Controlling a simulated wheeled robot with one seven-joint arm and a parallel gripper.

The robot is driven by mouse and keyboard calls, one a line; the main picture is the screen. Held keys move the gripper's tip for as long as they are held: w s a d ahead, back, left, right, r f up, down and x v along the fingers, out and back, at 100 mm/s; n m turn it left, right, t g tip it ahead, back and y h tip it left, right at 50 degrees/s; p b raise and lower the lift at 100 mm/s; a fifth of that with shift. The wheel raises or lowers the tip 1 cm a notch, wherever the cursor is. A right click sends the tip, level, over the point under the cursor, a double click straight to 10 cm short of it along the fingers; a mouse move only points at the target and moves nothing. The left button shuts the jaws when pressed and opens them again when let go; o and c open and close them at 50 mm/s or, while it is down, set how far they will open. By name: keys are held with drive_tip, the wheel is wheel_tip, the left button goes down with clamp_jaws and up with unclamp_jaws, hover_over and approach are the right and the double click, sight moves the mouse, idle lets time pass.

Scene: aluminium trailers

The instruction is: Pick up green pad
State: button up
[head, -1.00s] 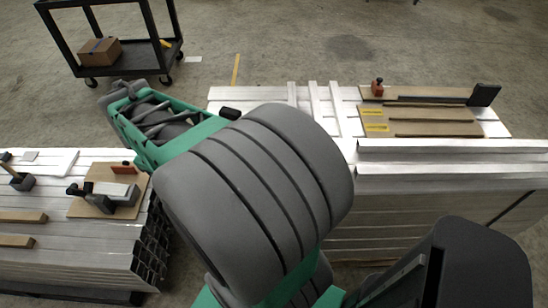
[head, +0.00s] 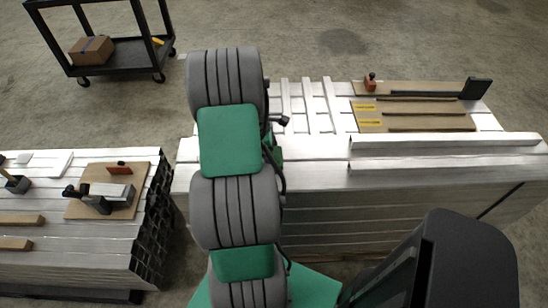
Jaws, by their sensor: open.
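I cannot make out a green pad apart from my own arm. The large green surfaces in the head view are covers on my grey-and-green arm, which stands upright across the left-middle of the picture. My gripper does not show; the arm's far end is hidden behind its own links. The arm also hides part of the left end of the right-hand stack of aluminium profiles (head: 320,215).
A second aluminium stack (head: 80,240) stands at left, with a brown board (head: 75,208) and tools on top. A gap separates the stacks. Brown boards (head: 400,121) and loose bars lie on the right stack. A black cart (head: 115,62) carries a cardboard box (head: 91,50).

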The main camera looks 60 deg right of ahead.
drive_tip(key=c, duration=1.1)
drive_tip(key=shift+r, duration=0.45)
drive_tip(key=w+d+r, duration=0.1)
drive_tip(key=r, duration=0.1)
drive_tip(key=w+d+r, duration=0.1)
drive_tip(key=r, duration=0.1)
drive_tip(key=w+d+r, duration=0.1)
drive_tip(key=r, duration=0.2)
drive_tip(key=shift+w+r+b, duration=0.1)
drive_tip(key=shift+w+b, duration=0.15)
drive_tip(key=shift+b, duration=0.1)
drive_tip(key=w+d+r+p, duration=0.2)
drive_tip(key=w+d+r, duration=0.3)
drive_tip(key=w+d, duration=0.1)
drive_tip(key=shift+w, duration=0.65)
